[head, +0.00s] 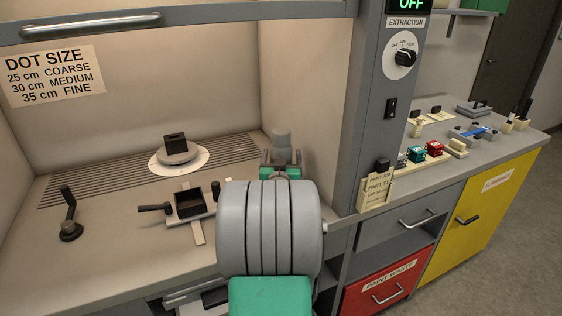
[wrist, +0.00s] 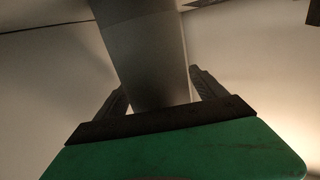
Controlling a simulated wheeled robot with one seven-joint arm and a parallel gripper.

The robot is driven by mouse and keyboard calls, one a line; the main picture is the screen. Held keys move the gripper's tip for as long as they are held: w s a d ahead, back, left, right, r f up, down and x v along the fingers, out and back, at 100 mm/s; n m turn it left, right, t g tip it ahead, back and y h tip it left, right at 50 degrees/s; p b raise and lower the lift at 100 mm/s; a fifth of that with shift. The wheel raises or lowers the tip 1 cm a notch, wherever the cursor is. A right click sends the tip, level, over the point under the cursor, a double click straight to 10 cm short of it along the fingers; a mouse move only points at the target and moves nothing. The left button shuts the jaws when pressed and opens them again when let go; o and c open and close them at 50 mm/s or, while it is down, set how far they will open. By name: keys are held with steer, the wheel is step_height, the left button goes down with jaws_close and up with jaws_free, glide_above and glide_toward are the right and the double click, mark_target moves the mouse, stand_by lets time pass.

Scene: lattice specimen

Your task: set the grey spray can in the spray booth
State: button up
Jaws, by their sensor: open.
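The grey spray can (head: 281,141) shows in the head view inside the spray booth (head: 160,45), toward its right side. My gripper (head: 281,160) is around its lower visible part, and my arm hides what lies below. In the wrist view the grey can (wrist: 145,50) stands between the two dark fingers of my gripper (wrist: 160,88). The jaws are open, with a light gap beside the can at the right finger. Whether the can's base rests on the booth floor is hidden.
A turntable with a dark block (head: 176,150) stands on a white disc in the booth. A small dark tray fixture (head: 190,205) and a crank handle (head: 69,220) are nearer the front. The booth's right post (head: 375,120) is close to my arm. A bench with small parts (head: 470,140) lies right.

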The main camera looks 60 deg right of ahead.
steer(key=r+v, duration=0.1)
steer(key=v, duration=1.1)
